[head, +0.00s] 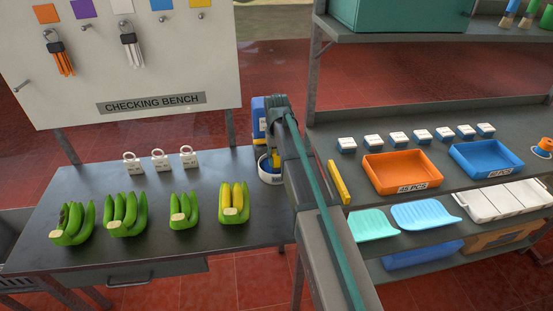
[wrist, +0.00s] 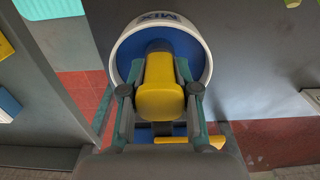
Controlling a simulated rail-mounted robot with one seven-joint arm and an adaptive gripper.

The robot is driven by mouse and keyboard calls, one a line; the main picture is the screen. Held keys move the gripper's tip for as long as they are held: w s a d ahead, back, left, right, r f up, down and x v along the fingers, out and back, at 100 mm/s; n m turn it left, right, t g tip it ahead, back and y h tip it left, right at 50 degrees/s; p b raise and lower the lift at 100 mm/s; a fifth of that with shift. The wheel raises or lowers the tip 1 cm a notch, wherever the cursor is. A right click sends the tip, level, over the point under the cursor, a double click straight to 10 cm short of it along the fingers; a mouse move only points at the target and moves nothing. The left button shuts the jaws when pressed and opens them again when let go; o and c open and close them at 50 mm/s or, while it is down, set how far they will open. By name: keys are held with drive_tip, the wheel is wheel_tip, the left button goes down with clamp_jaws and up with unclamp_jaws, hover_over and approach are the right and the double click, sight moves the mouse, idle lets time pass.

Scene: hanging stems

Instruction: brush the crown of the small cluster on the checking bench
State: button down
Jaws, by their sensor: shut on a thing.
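Several banana clusters stand in a row on the checking bench (head: 150,258), cut crowns facing front. The third from the left (head: 183,211), green, looks smallest. Two larger green clusters (head: 73,223) (head: 125,215) are left of it, and a yellow-and-green one (head: 233,202) is right. My gripper (wrist: 158,95) is shut on a yellow-handled tool (wrist: 160,100), probably a brush. It is over a white pot marked MIX (wrist: 203,38) with blue inside. The tool's lower end is hidden. In the head view, the pot (head: 269,177) stands at the bench's right end, partly behind my arm.
Three white tags (head: 159,158) stand behind the clusters. A board with hanging ties (head: 130,50) rises behind the bench. Shelves at right hold an orange tray (head: 402,188), a blue tray (head: 486,172) and small white-topped boxes (head: 398,138). The bench front is clear.

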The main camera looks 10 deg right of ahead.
drive_tip(key=shift+r, duration=0.15)
drive_tip(key=shift+r+p, duration=3.1)
drive_tip(key=shift+r, duration=1.65)
drive_tip(key=shift+a, duration=0.1)
